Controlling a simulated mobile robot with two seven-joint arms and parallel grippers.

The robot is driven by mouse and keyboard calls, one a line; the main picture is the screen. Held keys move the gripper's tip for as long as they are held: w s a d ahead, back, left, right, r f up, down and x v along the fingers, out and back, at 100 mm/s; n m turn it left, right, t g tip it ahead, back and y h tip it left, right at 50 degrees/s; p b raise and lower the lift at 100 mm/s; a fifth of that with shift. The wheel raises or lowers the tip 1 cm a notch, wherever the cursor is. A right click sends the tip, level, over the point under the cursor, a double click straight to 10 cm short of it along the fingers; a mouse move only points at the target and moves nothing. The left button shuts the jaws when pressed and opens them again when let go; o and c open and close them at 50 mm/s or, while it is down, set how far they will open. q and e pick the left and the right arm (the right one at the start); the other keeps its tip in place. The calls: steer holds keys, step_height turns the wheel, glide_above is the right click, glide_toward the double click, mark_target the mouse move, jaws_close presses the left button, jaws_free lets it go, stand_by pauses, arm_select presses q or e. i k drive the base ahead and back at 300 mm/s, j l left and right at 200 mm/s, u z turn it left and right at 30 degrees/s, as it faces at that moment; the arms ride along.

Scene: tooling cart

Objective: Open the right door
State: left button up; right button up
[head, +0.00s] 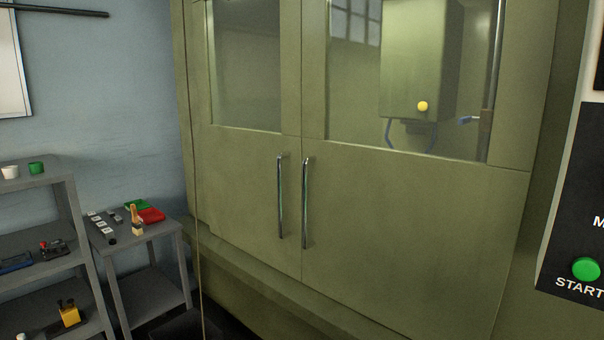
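The right door (415,210) is an olive-green machine door with a large window in its upper part. It looks closed, its edge meeting the left door (240,180) at a narrow vertical seam. The right door's handle (305,203) is a vertical metal bar just right of the seam. The left door's handle (280,196) is a similar bar just left of it. Neither of my grippers shows in the head view.
A control panel (568,230) with a green START button (586,269) stands at the right. A small grey table (160,233) with trays and small parts is at the left, beside a grey shelf (75,220). Through the window a yellow knob (423,106) shows.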

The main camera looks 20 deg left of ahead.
mark_target(422, 247)
steer(key=i+j, duration=0.2)
steer(key=j, duration=0.2)
steer(key=i+j, duration=0.25)
steer(key=j, duration=0.15)
steer(key=i+j, duration=0.2)
steer(key=j, duration=0.2)
steer(key=i+j, duration=0.25)
steer(key=j, duration=0.15)
